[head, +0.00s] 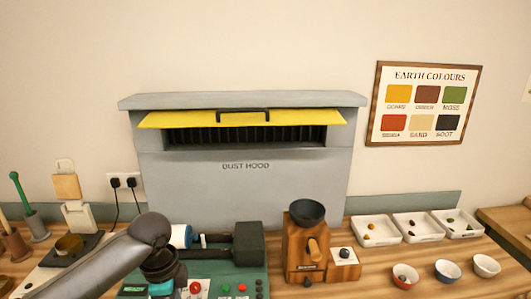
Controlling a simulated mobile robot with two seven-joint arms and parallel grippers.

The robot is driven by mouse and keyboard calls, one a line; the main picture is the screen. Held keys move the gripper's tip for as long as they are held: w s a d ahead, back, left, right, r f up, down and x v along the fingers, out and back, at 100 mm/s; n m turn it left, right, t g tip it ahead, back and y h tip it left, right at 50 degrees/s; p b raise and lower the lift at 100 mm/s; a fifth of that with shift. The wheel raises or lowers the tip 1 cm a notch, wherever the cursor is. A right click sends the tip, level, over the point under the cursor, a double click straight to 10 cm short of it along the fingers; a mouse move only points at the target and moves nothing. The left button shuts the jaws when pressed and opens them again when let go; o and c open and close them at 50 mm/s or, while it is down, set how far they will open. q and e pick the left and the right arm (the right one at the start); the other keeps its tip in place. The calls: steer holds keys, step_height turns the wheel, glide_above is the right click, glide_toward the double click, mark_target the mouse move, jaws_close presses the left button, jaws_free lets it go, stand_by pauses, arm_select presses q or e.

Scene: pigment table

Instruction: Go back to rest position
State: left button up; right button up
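A grey arm link of mine comes in from the lower left in the head view, up to a dark joint above the front of the table. Below that joint a dark part points down towards the bottom edge. I see no fingertips of my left gripper. No part of my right arm or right gripper shows.
A grey dust hood (245,190) with a yellow flap stands at the back. A green-based machine (258,284) with buttons sits beside my arm. A wooden grinder (298,248), white trays (376,240) and small bowls (405,280) stand to the right. Tools crowd the left.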

steer(key=w, duration=0.5)
arm_select(q)
steer(key=s+d+f+n+t+h, duration=0.2)
steer(key=s+d+f+n, duration=0.3)
steer(key=s+d, duration=0.45)
steer(key=s+a+n+t+y, duration=0.1)
steer(key=s+a+n+y, duration=0.1)
steer(key=s+a+n, duration=0.65)
steer(key=s+d+f+b, duration=0.15)
steer(key=f+b, duration=0.35)
steer(key=f, duration=1)
steer(key=s+f+b, duration=0.2)
steer(key=f+b, duration=0.2)
steer(key=f, duration=1.1)
steer(key=s+a+f+g+b, duration=0.1)
steer(key=s+f+b, duration=0.3)
steer(key=s+f, duration=0.4)
steer(key=s+a+f+g+b, duration=0.1)
steer(key=s+f+b, duration=0.4)
steer(key=f, duration=1.1)
steer(key=s, duration=0.2)
steer(key=shift+s+a+f, duration=0.15)
steer(key=shift+s+a, duration=0.1)
steer(key=shift+s, duration=0.15)
arm_select(e)
step_height(320, 180, down, 18)
steer(key=s, duration=0.2)
steer(key=shift+f, duration=0.15)
